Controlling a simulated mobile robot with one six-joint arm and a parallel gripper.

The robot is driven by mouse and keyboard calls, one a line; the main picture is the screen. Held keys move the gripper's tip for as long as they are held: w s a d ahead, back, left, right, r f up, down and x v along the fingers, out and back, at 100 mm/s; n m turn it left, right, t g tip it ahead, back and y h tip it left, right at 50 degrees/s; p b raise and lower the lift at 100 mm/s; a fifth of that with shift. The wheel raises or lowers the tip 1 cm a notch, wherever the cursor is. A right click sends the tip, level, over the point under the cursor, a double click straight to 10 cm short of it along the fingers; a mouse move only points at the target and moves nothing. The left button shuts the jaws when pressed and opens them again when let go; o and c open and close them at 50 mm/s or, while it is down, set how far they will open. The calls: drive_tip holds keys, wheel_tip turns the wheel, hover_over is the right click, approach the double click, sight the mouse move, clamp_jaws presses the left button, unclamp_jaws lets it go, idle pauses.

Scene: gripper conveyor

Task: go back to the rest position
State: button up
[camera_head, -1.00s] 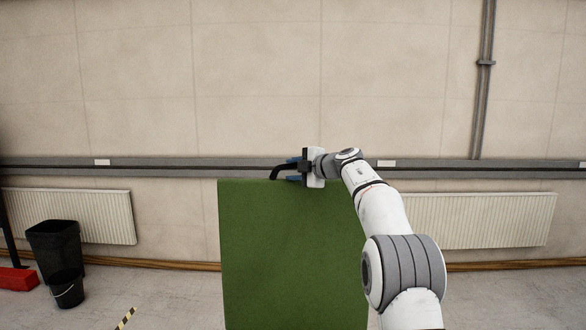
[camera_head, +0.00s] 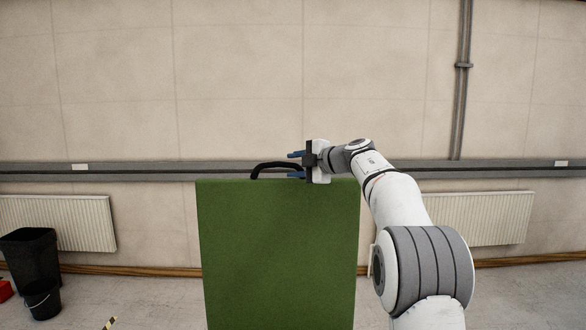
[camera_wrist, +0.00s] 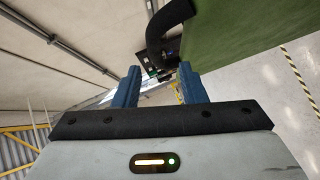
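A large green case or panel (camera_head: 280,255) stands upright in front of me. A black curved handle (camera_head: 268,165) is on its top edge. My gripper (camera_head: 292,165) is level with the handle, at its right end, with two blue fingers spread. In the wrist view my gripper (camera_wrist: 160,84) is open with nothing between the fingertips. The handle (camera_wrist: 165,32) shows just beyond the fingertips there, beside the green face (camera_wrist: 240,25). My arm reaches in from the lower right.
A black bin (camera_head: 30,257) and a small black bucket (camera_head: 43,301) stand on the floor at the left. Radiators (camera_head: 60,222) and a grey rail (camera_head: 130,170) line the back wall. The air above the green case is clear.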

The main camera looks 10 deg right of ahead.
drive_tip(key=s+d+r+m+t+h+b, duration=0.2)
drive_tip(key=s+d+r+m+t+h, duration=0.3)
drive_tip(key=m, duration=0.4)
drive_tip(key=s+d+f+m+h+b, duration=0.1)
drive_tip(key=s+d+f+m+h, duration=0.4)
drive_tip(key=s+f+m+h, duration=0.45)
drive_tip(key=s+a+f+m+g+y+b, duration=0.1)
drive_tip(key=s+f+g, duration=0.5)
drive_tip(key=s+f, duration=0.8)
drive_tip(key=s+a+f+m+g+y+b, duration=0.1)
drive_tip(key=s+a+f+m+g+y, duration=0.2)
drive_tip(key=s+f, duration=1.2)
drive_tip(key=s+m+g, duration=0.1)
drive_tip(key=s+g, duration=0.2)
drive_tip(key=s, duration=0.3)
drive_tip(key=shift+s+a+g+b, duration=0.25)
drive_tip(key=shift+a+g+b, duration=0.1)
drive_tip(key=shift+a+g, duration=0.05)
drive_tip(key=shift+f, duration=0.1)
